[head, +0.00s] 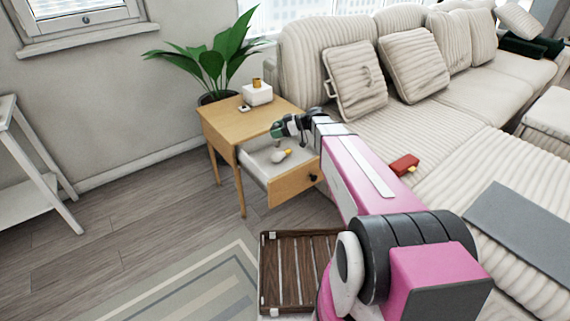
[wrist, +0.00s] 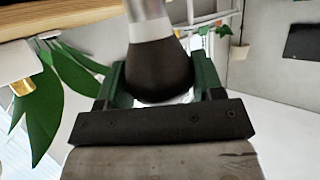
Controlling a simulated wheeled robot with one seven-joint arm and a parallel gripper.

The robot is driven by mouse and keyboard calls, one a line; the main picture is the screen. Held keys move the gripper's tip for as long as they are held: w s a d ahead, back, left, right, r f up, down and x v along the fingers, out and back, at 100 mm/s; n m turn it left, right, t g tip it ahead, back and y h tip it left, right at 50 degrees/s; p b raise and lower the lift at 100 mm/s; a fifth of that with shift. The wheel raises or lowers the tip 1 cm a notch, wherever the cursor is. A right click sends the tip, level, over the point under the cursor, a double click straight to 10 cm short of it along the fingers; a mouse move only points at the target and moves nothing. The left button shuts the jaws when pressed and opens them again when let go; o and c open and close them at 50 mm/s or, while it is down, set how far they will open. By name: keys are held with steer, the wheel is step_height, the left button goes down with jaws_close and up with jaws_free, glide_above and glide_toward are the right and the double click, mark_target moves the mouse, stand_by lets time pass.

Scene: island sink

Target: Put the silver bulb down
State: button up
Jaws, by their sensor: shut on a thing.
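The silver bulb (wrist: 160,72) is between the green fingers of my gripper (head: 277,130) in the wrist view; it has a dark, rounded body and a pale band and neck. My gripper is shut on it, above the open drawer (head: 290,186) of the wooden side table (head: 218,121) in the head view. The held bulb is too small and covered to make out clearly in the head view.
A small white box (head: 257,94) with a gold top stands on the side table, next to a leafy plant (head: 211,67). The cream sofa (head: 405,103) is at right, with a red object (head: 404,164) on it. A slatted wooden crate (head: 290,268) stands on the floor in front.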

steer(key=s+f+g, duration=0.1)
steer(key=f, duration=0.3)
steer(key=s+a+f+n+g, duration=0.1)
steer(key=f, duration=0.4)
steer(key=s+a+f+n, duration=0.1)
steer(key=f, duration=0.3)
steer(key=shift+f+g, duration=0.2)
steer(key=shift+g, duration=0.2)
steer(key=o, duration=0.9)
steer(key=shift+v, duration=3.7)
